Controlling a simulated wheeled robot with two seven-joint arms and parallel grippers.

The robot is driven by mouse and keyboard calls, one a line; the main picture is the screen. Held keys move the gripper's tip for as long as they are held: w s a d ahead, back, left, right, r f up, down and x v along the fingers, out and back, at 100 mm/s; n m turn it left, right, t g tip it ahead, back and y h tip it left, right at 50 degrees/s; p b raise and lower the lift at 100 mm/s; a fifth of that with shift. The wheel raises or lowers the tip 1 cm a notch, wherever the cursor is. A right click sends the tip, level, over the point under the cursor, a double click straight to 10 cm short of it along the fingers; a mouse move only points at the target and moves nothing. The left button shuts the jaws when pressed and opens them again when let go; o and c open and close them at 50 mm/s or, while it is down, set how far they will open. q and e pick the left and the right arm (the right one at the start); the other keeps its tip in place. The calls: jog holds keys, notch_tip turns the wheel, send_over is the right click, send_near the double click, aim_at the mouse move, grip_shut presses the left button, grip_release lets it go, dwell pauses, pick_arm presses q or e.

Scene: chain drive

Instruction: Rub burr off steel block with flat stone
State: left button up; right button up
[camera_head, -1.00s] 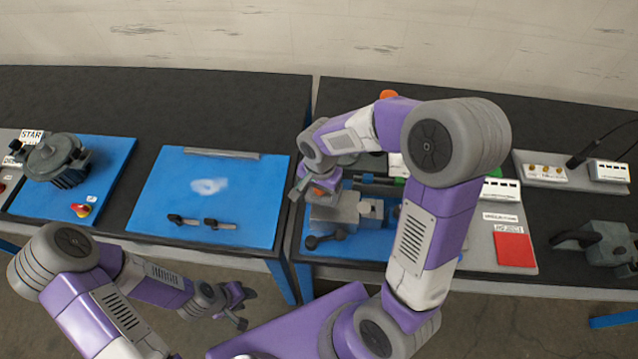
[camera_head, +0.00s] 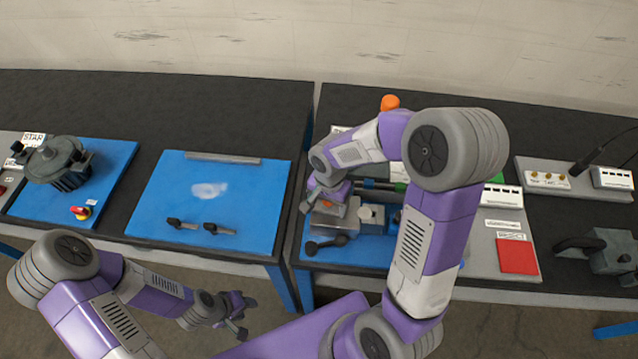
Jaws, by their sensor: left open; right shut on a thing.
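My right gripper (camera_head: 318,205) is over the grey steel block (camera_head: 331,225) on the blue mat of the right bench. It is shut on a small orange-brown thing (camera_head: 325,206), which looks like the flat stone and is mostly covered by the fingers. The thing is at the top of the block; I cannot tell whether it touches. The burr is too small to make out. My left gripper (camera_head: 243,322) is open and empty, low in front of the benches and away from the block.
A dark handle (camera_head: 326,244) lies in front of the block. A light grey block (camera_head: 371,215) stands just right of it. A red pad (camera_head: 517,256) and a dark grey vise-like tool (camera_head: 606,250) are further right. The left bench has a blue board (camera_head: 160,215) and a motor (camera_head: 57,160).

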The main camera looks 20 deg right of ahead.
aim_at(320, 205)
jog(key=shift+w+a+f, duration=0.15)
jog(key=shift+w+a, duration=0.4)
jog(key=shift+a, duration=0.3)
jog(key=r, duration=0.2)
jog(key=p, duration=0.1)
jog(key=shift+w+a+r, duration=0.1)
jog(key=shift+w+r, duration=0.15)
jog(key=shift+r, duration=0.15)
jog(key=shift+s+r+p, duration=0.25)
jog(key=shift+r+p, duration=0.25)
jog(key=shift+r, duration=0.25)
pick_arm(q)
jog(key=shift+w+d+r+p, duration=0.1)
jog(key=shift+w+r+p, duration=0.15)
jog(key=shift+r+p, duration=0.8)
jog(key=shift+w+r+p, duration=0.2)
jog(key=shift+r+p, duration=0.3)
jog(key=shift+r, duration=0.9)
pick_arm(e)
jog(key=shift+r, duration=2.15)
